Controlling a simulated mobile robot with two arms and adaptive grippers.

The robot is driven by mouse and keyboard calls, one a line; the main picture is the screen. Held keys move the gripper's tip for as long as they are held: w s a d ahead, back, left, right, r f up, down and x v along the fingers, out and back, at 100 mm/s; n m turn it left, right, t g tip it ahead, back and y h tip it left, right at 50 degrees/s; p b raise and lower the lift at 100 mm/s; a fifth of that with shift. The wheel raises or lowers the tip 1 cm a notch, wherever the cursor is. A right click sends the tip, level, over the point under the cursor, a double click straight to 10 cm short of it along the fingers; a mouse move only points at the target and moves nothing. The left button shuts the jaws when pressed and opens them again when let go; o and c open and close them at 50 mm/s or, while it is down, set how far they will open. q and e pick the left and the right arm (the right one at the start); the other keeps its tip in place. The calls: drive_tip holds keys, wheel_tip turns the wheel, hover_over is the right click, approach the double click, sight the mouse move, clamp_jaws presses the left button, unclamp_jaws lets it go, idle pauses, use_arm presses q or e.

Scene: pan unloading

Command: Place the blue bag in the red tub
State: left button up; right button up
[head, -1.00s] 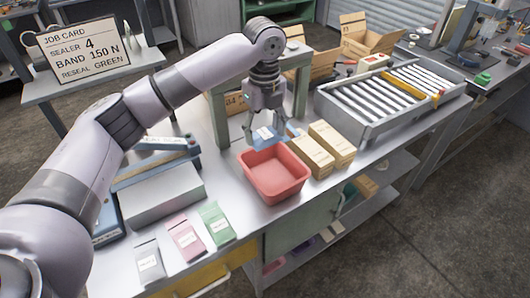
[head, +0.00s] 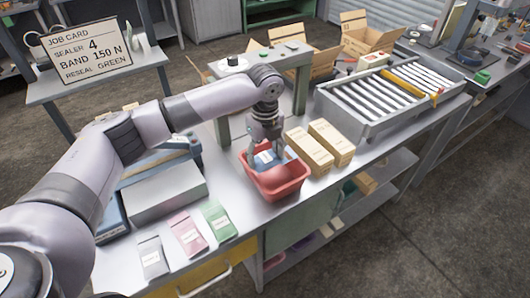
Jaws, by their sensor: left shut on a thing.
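The blue bag (head: 266,157), with a white label, is inside the red tub (head: 277,188), below the level of its far rim. My left gripper (head: 268,150) reaches down into the tub from above and is shut on the bag. The bag's lower part is hidden by the tub's near wall, so I cannot tell whether it touches the tub's floor. The tub stands upright on the grey bench. My right gripper is not in view.
Two tan boxes (head: 309,151) stand close to the tub's right side. Grey, pink and green bags (head: 218,221) lie along the bench's front left. A sealer (head: 157,165) is at left. A grey frame (head: 299,85) and a roller conveyor (head: 392,93) stand behind.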

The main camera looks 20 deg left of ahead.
sight(265, 157)
use_arm(q)
drive_tip(key=shift+f, duration=0.1)
drive_tip(key=shift+f, duration=0.4)
drive_tip(key=o, duration=1.2)
drive_tip(key=shift+r, duration=0.55)
wheel_tip(265, 157, up, 12)
drive_tip(key=b, duration=0.3)
